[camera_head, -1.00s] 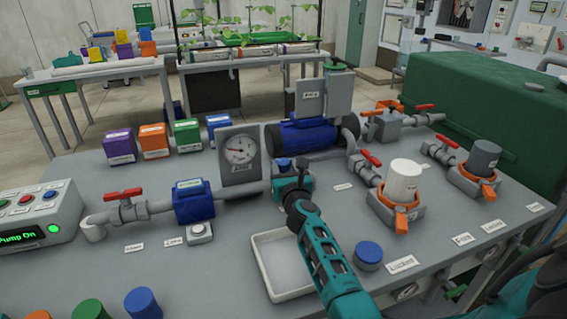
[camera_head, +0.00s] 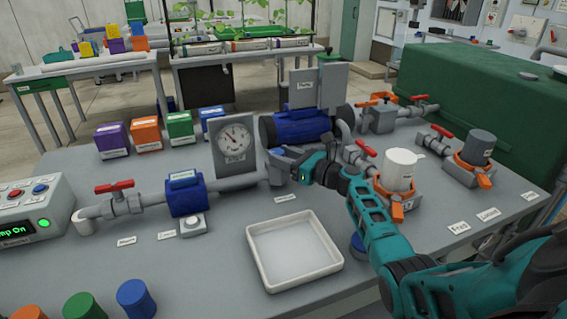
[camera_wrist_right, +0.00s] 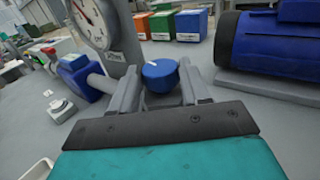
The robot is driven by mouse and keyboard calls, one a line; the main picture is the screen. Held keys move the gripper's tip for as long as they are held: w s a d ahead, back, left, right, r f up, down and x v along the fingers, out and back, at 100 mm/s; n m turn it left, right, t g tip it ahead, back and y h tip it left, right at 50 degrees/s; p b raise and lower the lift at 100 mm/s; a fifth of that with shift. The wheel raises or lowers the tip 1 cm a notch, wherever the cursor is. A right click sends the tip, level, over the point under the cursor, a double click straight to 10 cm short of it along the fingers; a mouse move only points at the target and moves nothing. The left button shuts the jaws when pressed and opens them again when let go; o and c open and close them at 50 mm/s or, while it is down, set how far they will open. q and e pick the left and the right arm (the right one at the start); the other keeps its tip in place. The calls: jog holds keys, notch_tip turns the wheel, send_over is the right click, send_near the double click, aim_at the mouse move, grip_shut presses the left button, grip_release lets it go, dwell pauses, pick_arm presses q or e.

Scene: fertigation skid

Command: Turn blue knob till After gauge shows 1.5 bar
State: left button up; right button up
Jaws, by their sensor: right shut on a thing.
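The blue knob (camera_wrist_right: 160,76) has a white mark on top and sits between the two grey fingers of my right gripper (camera_wrist_right: 161,88) in the right wrist view. The gripper is shut on the knob. In the head view my right gripper (camera_head: 285,160) reaches the pipe fitting from the right, and the knob is mostly hidden. The round gauge (camera_head: 236,138) stands on a grey plate just left of it. Its needle points to the upper left; its numbers and label are too small to read. The gauge also shows, cut off, in the wrist view (camera_wrist_right: 88,17). My left gripper is not in view.
A blue pump (camera_head: 302,128) is close behind my right gripper. A red-handled valve (camera_head: 115,188) and a blue meter (camera_head: 185,193) are on the pipe to the left. An empty white tray (camera_head: 293,250) lies in front. White (camera_head: 399,170) and grey (camera_head: 477,147) filter cups stand right.

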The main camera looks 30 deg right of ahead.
jog(key=shift+w+r+n+y, duration=0.1)
jog(key=shift+n+y, duration=0.2)
jog(key=shift+y, duration=0.1)
jog(key=o, duration=1.1)
jog(key=shift+c, duration=0.2)
jog(key=p+v, duration=0.1)
jog(key=v, duration=1.2)
jog(key=shift+r, duration=0.15)
